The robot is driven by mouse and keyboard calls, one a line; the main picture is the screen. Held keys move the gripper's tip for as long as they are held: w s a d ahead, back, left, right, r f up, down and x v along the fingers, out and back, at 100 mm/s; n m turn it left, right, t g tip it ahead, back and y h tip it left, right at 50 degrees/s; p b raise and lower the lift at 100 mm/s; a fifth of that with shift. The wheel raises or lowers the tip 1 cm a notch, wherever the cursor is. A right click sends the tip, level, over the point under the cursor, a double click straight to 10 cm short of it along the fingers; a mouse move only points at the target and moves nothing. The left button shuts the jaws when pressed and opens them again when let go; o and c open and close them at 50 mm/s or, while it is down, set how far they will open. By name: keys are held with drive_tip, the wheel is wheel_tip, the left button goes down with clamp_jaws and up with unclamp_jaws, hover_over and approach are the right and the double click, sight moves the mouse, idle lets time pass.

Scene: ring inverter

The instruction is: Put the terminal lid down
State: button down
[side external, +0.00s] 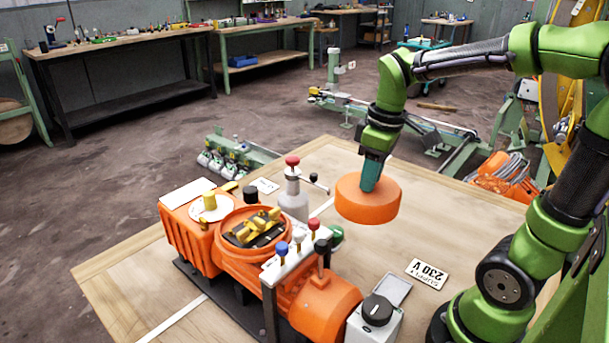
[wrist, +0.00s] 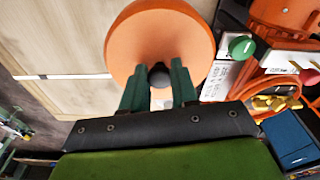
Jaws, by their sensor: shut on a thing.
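The terminal lid (side external: 366,203) is a round orange cap. My gripper (side external: 371,180) is shut on it from above and holds it beside the orange machine, over the wooden table. In the wrist view the lid (wrist: 150,38) fills the upper middle, and the green fingers of my gripper (wrist: 159,88) close on a dark knob at its centre. I cannot tell for sure whether the lid's underside touches the table. The open round terminal box (side external: 252,232) on the machine shows dark and yellow parts inside.
The wooden table (side external: 130,270) has bare room behind and right of the lid. A grey box with a black knob (side external: 377,311) stands in front. Colored-knob levers (side external: 298,240) and a red-topped post (side external: 293,187) stand near the lid.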

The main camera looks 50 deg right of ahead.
sight(378, 190)
wheel_tip(378, 190, down, 17)
idle(0.4)
drive_tip(key=c, duration=0.9)
unclamp_jaws()
drive_tip(key=shift+f, duration=0.15)
drive_tip(key=shift+o, duration=0.2)
drive_tip(key=r, duration=0.7)
drive_tip(key=s+r, duration=0.1)
drive_tip(key=r, duration=0.3)
drive_tip(key=shift+d, duration=0.15)
drive_tip(key=shift+s+r, duration=0.15)
drive_tip(key=shift+r, duration=0.5)
drive_tip(key=s+a+r+m+t+y, duration=0.1)
drive_tip(key=s+a+r+m+t, duration=0.2)
drive_tip(key=a, duration=0.6)
wheel_tip(378, 190, up, 5)
drive_tip(key=m+t, duration=0.2)
drive_tip(key=m, duration=0.1)
drive_tip(key=shift+f+t+y, duration=0.15)
drive_tip(key=shift+t+y, duration=0.25)
